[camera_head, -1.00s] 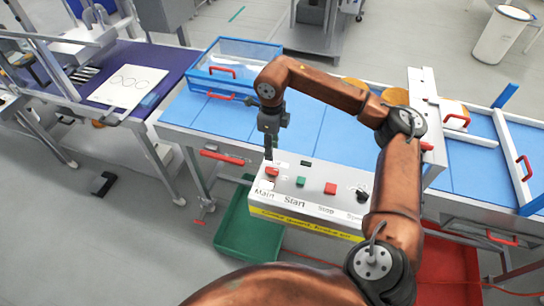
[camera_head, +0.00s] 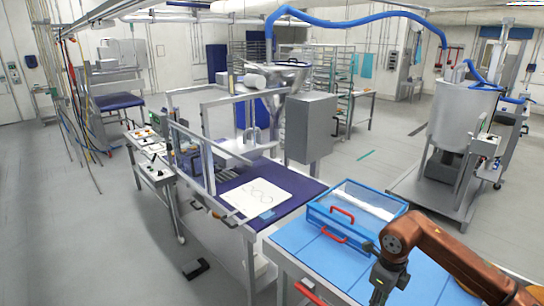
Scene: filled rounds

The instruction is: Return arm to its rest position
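My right arm (camera_head: 440,245), copper-brown, comes in at the lower right corner and reaches left over the blue-topped table (camera_head: 300,250). Its dark grey gripper (camera_head: 380,292) hangs downward at the bottom edge, in front of the clear-lidded blue box (camera_head: 322,219). The fingertips are small and near the frame edge, so I cannot tell whether they are open or shut. Nothing can be seen held in them. My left gripper is not in view.
A dark purple table (camera_head: 298,188) with a white patterned sheet (camera_head: 258,196) stands left of the blue table. A grey metal tank (camera_head: 462,125) stands back right. A control cart (camera_head: 150,155) is at left. The grey floor at left is mostly open.

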